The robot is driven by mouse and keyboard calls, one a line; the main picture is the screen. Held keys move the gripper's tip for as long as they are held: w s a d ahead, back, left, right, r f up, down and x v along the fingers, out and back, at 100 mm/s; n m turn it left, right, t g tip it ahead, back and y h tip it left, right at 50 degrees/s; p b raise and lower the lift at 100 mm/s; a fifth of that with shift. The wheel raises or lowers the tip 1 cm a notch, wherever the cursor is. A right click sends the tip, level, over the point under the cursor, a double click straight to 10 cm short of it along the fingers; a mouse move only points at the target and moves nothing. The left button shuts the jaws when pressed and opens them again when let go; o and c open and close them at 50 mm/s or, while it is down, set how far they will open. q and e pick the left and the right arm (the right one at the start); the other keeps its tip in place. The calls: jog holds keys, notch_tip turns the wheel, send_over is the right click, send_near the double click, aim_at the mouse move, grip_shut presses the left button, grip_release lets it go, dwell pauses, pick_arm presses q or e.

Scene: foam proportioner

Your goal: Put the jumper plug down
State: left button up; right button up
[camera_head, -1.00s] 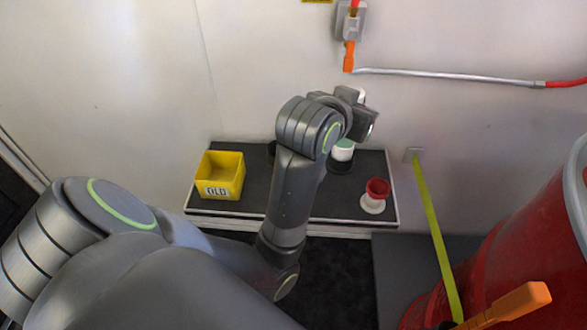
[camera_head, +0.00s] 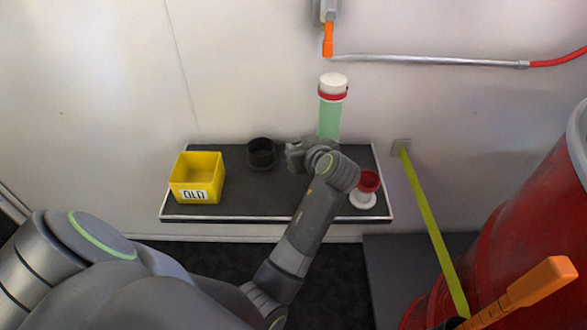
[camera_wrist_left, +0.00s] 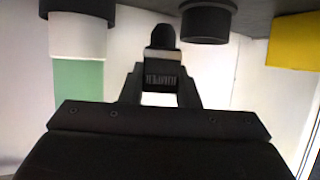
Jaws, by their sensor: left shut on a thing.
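My left gripper (camera_head: 297,155) is low over the dark shelf (camera_head: 240,205), between a black round cup and a green cylinder. In the left wrist view it is shut on the jumper plug (camera_wrist_left: 163,60), a dark piece with a rounded black end, a pale band and small lettering. The wrist picture appears upside down, with the shelf at the top. The plug's rounded end points towards the shelf; I cannot tell whether it touches. In the head view the plug cannot be made out at the gripper. My right gripper is not in view.
The black cup (camera_head: 262,153) and yellow OLD bin (camera_head: 197,178) stand left of my gripper. The green cylinder (camera_head: 330,115), with red band and white cap, stands close right. A red-and-white piece (camera_head: 364,195) sits further right. Bare shelf shows between bin and arm.

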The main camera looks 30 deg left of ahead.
pick_arm(q)
notch_tip(320, 180, down, 5)
jog(key=shift+b, duration=0.55)
jog(key=shift+f, duration=0.25)
jog(key=shift+r, duration=0.1)
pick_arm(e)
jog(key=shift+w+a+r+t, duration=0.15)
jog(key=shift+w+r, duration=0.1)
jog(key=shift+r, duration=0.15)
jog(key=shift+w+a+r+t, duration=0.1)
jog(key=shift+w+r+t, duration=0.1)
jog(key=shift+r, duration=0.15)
pick_arm(q)
jog(key=shift+f, duration=0.25)
jog(key=o, duration=1)
jog(key=shift+r, duration=0.1)
jog(key=shift+c, duration=0.2)
